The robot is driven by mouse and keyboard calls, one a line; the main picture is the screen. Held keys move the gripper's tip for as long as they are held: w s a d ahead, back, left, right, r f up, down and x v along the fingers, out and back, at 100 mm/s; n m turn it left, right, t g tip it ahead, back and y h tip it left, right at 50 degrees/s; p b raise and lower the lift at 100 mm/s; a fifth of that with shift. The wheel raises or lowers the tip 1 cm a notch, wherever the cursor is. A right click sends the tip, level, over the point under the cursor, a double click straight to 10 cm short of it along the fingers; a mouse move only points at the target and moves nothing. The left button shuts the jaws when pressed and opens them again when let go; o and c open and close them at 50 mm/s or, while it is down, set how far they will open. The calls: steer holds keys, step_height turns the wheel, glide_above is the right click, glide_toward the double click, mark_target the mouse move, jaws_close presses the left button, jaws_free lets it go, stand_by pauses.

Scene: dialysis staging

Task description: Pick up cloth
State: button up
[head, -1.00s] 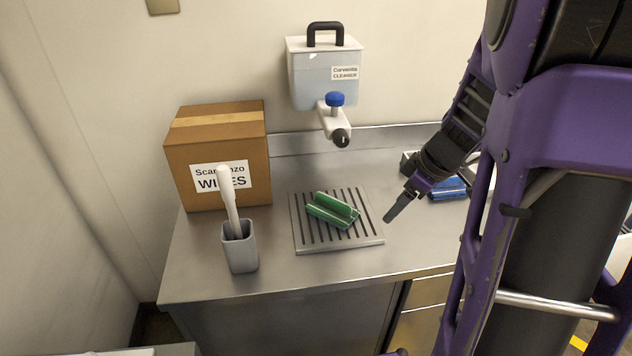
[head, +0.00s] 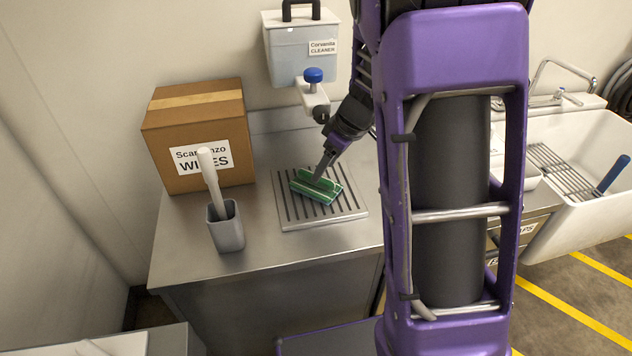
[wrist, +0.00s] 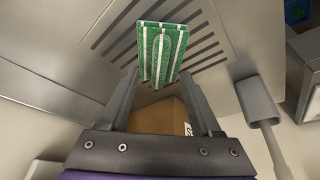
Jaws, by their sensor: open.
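The cloth (head: 316,187) is green with white stripes and lies folded on the slotted drain tray (head: 346,210) on the steel counter. In the wrist view the cloth (wrist: 161,50) lies just beyond the fingertips, roughly centred between them. My gripper (head: 321,176) is over the cloth in the head view and hides a little of it. In the wrist view my gripper (wrist: 160,77) has its two fingers spread apart with nothing held between them. Whether a fingertip touches the cloth I cannot tell.
A cardboard wipes box (head: 200,135) stands behind left, with a grey holder (head: 226,228) and white-handled brush in front of it. A cleaner dispenser (head: 301,50) hangs on the wall above. A white sink (head: 585,220) is at the right.

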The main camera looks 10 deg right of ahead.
steer(key=shift+x, duration=1.5)
jaws_close()
